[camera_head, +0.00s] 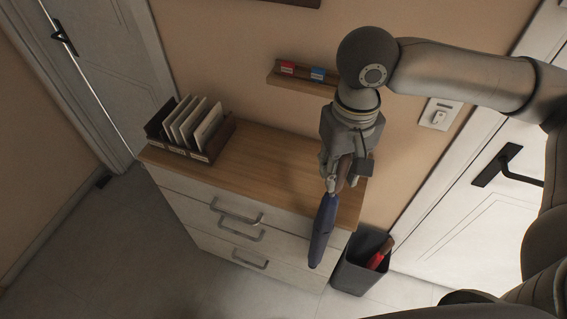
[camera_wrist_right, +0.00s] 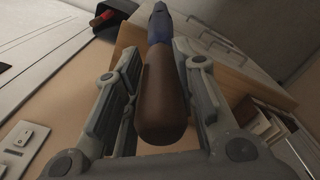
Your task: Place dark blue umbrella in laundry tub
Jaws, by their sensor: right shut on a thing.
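The dark blue umbrella (camera_head: 322,232) is folded and hangs down from my right gripper (camera_head: 336,178) in the head view. The gripper is shut on its brown handle, which fills the middle of the right wrist view (camera_wrist_right: 161,100), between the fingers. The umbrella hangs nearly upright in front of the dresser's right end, its tip left of a dark grey open bin (camera_head: 350,277) on the floor. I cannot tell whether this bin is the laundry tub. My left gripper is out of view.
A red item (camera_head: 375,261) with a brown end stands in the bin. The wood-topped dresser (camera_head: 262,160) carries a dark rack of upright folders (camera_head: 190,130). A small wall shelf (camera_head: 301,80) is above. A white door (camera_head: 478,215) is at right. Floor (camera_head: 130,255) at left is clear.

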